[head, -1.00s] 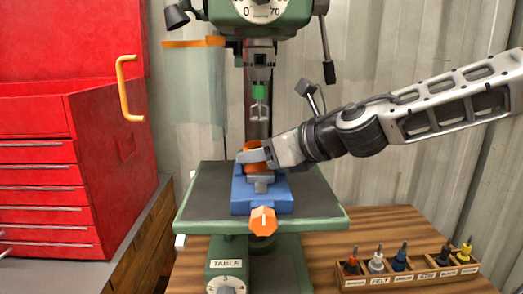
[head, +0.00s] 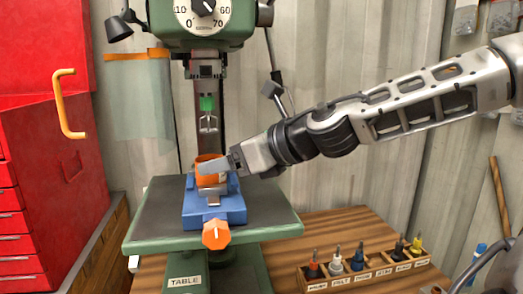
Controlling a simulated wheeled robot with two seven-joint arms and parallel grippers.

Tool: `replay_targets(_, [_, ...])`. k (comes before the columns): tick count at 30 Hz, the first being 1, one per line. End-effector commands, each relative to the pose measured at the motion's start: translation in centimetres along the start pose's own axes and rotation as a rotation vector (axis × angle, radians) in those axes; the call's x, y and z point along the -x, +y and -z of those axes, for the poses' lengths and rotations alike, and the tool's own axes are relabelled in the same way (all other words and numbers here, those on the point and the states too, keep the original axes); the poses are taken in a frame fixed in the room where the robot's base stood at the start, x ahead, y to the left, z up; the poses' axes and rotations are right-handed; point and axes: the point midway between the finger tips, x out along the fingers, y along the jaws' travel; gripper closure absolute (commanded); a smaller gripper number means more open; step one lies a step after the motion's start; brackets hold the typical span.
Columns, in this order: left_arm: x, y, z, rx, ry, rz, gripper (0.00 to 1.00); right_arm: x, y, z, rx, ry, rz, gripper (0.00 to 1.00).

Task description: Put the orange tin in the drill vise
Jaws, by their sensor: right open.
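The orange tin (head: 207,179) stands upright in the blue drill vise (head: 214,213), at its back part between the vise's raised sides. Its lower part is partly hidden by the vise. My right gripper (head: 222,172) is open at the tin's right side, with a finger across the front of the tin. I cannot tell whether the fingers touch it. The vise sits on the drill press table and has an orange knob (head: 216,235) at its front.
The green drill press table (head: 150,222) carries the vise. A red tool cabinet (head: 60,190) is at left.

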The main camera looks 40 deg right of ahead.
Motion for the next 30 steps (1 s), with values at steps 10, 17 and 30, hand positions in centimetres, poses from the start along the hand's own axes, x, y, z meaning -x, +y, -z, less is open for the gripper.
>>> replay_targets(10, [-0.5, 0.1, -0.5, 0.001, -0.002, -0.003, 0.64, 5.6, 0.0, 0.0, 0.001, -0.005, 0.004, 0.3])
replay_targets(17, [-0.5, 0.2, -0.1, 0.001, 0.01, -0.006, 0.64, 7.9, 0.0, 0.1, 0.0, -0.002, 0.002, 0.3])
replay_targets(30, [-0.5, 0.2, -0.2, -0.001, 0.007, -0.008, 0.64, 8.3, 0.0, 0.1, -0.002, 0.001, -0.001, 0.3])
